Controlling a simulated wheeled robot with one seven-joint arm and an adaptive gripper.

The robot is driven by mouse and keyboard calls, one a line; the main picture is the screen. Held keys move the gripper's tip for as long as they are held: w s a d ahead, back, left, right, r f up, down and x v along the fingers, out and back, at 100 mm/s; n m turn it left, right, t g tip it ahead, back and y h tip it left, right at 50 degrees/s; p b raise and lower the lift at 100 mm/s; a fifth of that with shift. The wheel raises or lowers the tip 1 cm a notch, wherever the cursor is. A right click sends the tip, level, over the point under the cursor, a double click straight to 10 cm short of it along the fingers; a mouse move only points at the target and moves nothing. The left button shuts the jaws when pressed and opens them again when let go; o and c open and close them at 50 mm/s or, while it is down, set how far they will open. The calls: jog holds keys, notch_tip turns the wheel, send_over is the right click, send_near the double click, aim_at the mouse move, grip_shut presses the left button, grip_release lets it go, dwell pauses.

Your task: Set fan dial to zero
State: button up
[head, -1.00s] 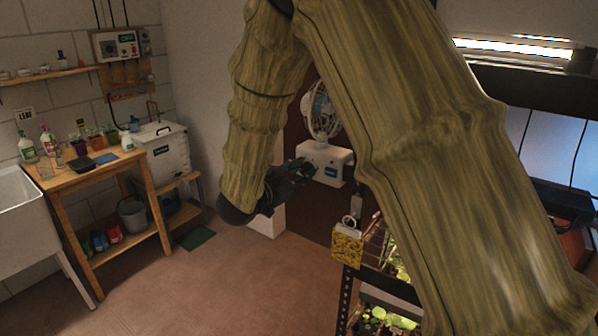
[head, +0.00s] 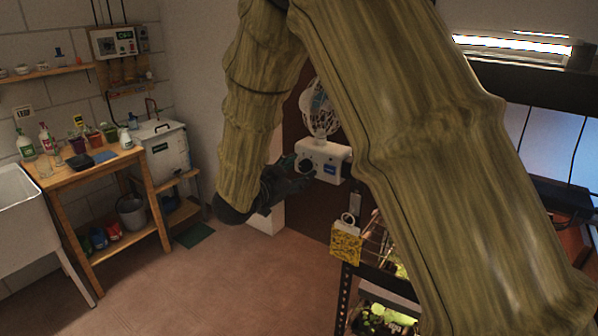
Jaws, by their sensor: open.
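The fan (head: 320,110) has a pale round cage and stands on a white box-shaped base (head: 328,150) in the middle of the head view. A dark round dial (head: 305,166) shows on the left part of the base's front. Its pointer and markings are too small to read. My gripper (head: 293,176) is dark and open, just left of and slightly below the dial. I cannot tell whether a fingertip touches the dial or the base. My sleeved arm covers the area right of the fan.
A black rack with plants (head: 385,318) stands at lower right, with a yellow card (head: 346,243) at its corner. A wooden bench (head: 100,165) with bottles and pots, a sink (head: 20,215) and a white tank (head: 165,150) stand at left. The middle floor is clear.

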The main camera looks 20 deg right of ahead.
jog(key=v, duration=1.1)
jog(key=shift+f, duration=0.1)
jog(key=d+f+n+y, duration=0.2)
jog(key=f+n+y, duration=0.1)
jog(key=f, duration=0.7)
jog(key=d+f+n+y, duration=0.2)
jog(key=d+f+n, duration=0.15)
jog(key=f, duration=0.65)
jog(key=s+d+f+n+g+y, duration=0.1)
jog(key=s+f+n+y, duration=0.1)
jog(key=s+f, duration=0.45)
jog(key=s+f+n+g+y, duration=0.1)
jog(key=s+f+n+y, duration=0.15)
jog(key=f, duration=0.75)
jog(key=s+d+f+n+g+y, duration=0.1)
jog(key=s+f, duration=0.4)
jog(key=s, duration=0.5)
jog(key=s+d+f+n+g+y, duration=0.1)
jog(key=s+f+g, duration=0.3)
jog(key=s, duration=0.7)
jog(key=s+d+f+n+g+y+b, duration=0.1)
jog(key=s+f+n+g+y, duration=0.1)
jog(key=s+f, duration=0.6)
jog(key=s+g, duration=0.1)
jog(key=s, duration=0.2)
